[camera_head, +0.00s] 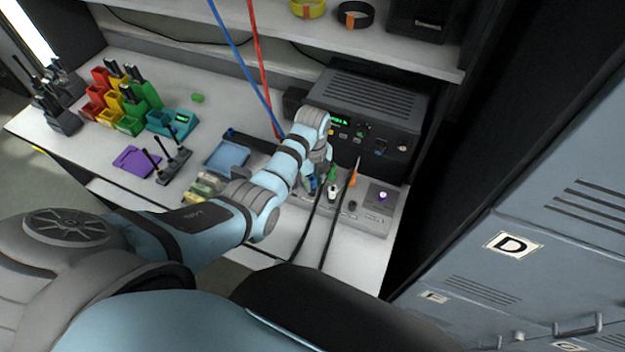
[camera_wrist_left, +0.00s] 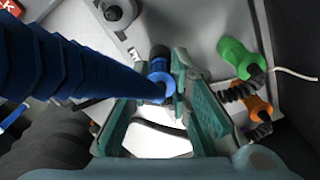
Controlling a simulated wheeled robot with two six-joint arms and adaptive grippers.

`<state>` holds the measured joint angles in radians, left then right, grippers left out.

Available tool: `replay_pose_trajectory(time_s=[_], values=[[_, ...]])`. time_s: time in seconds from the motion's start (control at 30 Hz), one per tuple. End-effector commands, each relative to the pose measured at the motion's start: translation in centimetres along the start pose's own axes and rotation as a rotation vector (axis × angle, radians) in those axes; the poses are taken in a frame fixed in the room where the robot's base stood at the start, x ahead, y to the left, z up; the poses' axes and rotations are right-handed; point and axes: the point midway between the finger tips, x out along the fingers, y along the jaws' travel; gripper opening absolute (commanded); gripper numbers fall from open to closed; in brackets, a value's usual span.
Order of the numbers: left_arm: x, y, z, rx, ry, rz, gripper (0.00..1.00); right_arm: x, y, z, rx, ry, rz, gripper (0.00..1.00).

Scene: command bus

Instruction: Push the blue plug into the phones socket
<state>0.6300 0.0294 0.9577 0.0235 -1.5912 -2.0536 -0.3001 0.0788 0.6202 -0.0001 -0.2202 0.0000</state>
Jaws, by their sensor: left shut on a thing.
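My left gripper (camera_head: 318,181) is over the grey socket panel (camera_head: 372,218), fingers pointing down. The plug shows only as a small blue patch (camera_head: 311,184) in the head view. Its far end is hidden, and I cannot tell whether it is in a socket. I cannot make out the phones label. A green plug (camera_wrist_left: 240,58) and an orange plug (camera_wrist_left: 250,104) are beside the right finger. My right gripper is out of view.
A black radio unit (camera_head: 371,100) stands behind the panel. A thick blue cable (camera_wrist_left: 50,62) hangs close on the left; a red cable (camera_head: 257,50) hangs beside it. Black cables (camera_head: 331,232) run off the front. A blue tray (camera_head: 228,157) and coloured bins are left.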

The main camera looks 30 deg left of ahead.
Motion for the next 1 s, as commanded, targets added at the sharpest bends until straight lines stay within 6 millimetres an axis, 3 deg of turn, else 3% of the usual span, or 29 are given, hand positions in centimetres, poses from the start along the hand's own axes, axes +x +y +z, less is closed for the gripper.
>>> replay_pose_trajectory(time_s=[1.0], values=[[1.2, 0.0, 0.0, 0.0, 0.0, 0.0, 0.01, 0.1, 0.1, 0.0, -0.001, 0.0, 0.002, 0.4]])
